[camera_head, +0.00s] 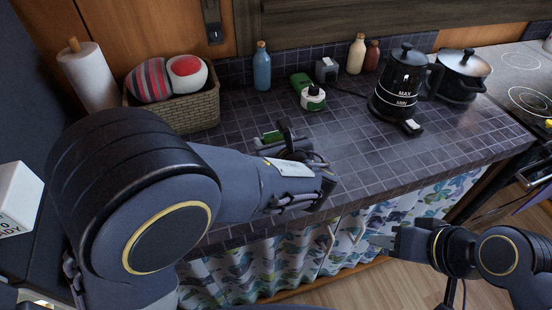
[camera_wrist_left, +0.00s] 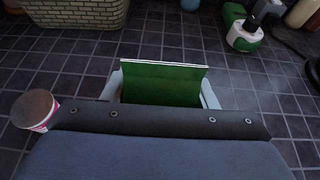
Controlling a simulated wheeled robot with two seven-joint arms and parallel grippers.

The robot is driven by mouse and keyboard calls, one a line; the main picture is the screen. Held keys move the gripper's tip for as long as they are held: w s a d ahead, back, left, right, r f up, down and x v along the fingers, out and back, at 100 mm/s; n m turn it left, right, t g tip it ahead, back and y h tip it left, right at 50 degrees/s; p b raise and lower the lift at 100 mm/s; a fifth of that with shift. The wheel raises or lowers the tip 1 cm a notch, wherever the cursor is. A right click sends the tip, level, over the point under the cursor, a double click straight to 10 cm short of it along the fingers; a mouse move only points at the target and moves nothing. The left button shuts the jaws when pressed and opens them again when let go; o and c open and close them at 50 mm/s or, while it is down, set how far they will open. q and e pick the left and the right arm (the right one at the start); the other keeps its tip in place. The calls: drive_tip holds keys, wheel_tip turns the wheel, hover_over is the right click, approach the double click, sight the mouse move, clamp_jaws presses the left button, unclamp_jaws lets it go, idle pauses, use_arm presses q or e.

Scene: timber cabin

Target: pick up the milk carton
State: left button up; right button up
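The milk carton (camera_wrist_left: 161,86) shows in the left wrist view as a green box face with a pale top edge. It stands between the two pale fingers of my left gripper (camera_wrist_left: 163,92), which lie close along its sides. I cannot tell whether they press on it. In the head view my left gripper (camera_head: 298,180) is low over the front of the counter. It hides most of the carton, and only a green bit (camera_head: 271,137) shows behind it. My right gripper (camera_head: 384,240) is in front of the curtained cupboard, away from the carton. Its finger opening is unclear.
A dark tiled counter (camera_head: 235,135) holds a basket (camera_head: 190,112), a blue bottle (camera_head: 262,68), a green-and-white bottle (camera_head: 313,98), a kettle (camera_head: 400,82) and a pot (camera_head: 462,75). A pink-white cup (camera_wrist_left: 36,111) stands left of my left gripper. The counter's middle is fairly clear.

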use_arm(q)
drive_tip(key=c, duration=0.5)
drive_tip(key=shift+c, duration=0.5)
drive_tip(key=shift+r, duration=0.15)
